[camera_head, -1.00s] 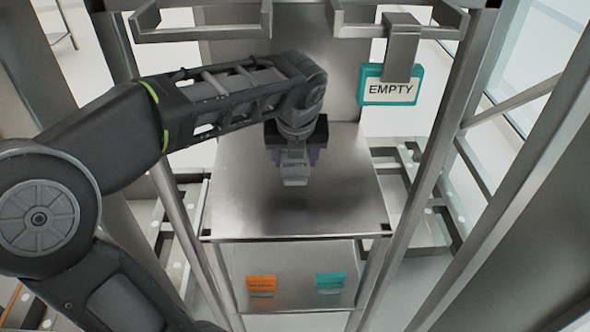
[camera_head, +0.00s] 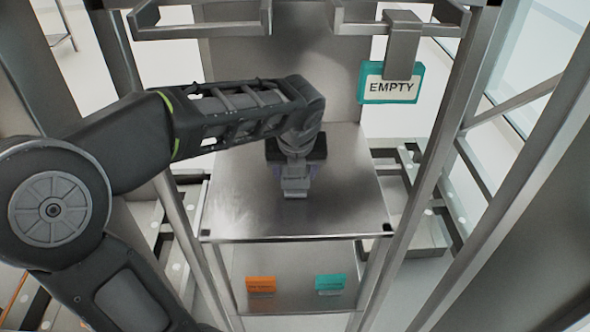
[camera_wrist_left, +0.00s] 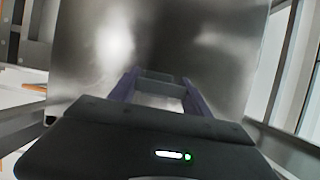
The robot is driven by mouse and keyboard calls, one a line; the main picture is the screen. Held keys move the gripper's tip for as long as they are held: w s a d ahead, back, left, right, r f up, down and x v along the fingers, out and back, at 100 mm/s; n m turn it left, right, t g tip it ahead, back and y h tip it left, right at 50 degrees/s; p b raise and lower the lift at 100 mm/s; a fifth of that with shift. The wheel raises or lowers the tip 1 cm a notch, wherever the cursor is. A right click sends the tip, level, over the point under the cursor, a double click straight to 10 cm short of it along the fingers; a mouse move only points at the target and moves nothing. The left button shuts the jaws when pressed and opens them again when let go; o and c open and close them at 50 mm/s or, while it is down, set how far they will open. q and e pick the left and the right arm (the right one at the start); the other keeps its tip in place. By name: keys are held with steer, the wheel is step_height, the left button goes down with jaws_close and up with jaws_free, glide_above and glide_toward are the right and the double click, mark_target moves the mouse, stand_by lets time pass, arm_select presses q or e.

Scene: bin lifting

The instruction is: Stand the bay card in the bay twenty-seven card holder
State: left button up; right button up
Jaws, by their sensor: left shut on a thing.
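My left gripper (camera_head: 295,172) is over the bare metal upper shelf near the middle of the head view, pointing down. It is shut on a small grey piece (camera_head: 295,187), which I take to be the bay card; its lettering is too faint to read now. In the left wrist view the two purple fingers of the gripper (camera_wrist_left: 160,88) stand on either side of this grey piece. I cannot tell whether its lower edge touches the shelf. I cannot make out which holder is for bay twenty-seven. My right gripper is not in view.
The metal shelf (camera_head: 345,205) is otherwise bare. Below it, an orange card (camera_head: 261,284) and a teal card (camera_head: 330,282) stand in front. A teal-framed EMPTY sign (camera_head: 391,88) hangs at upper right. Metal posts (camera_head: 425,165) flank the shelf.

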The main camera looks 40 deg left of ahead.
arm_select(q)
steer(key=shift+f, duration=0.2)
steer(key=o, duration=1.4)
steer(key=shift+r, duration=0.15)
steer(key=shift+r, duration=0.3)
steer(key=p+v, duration=0.1)
steer(key=v, duration=0.6)
steer(key=shift+s, duration=0.1)
steer(key=shift+o, duration=0.5)
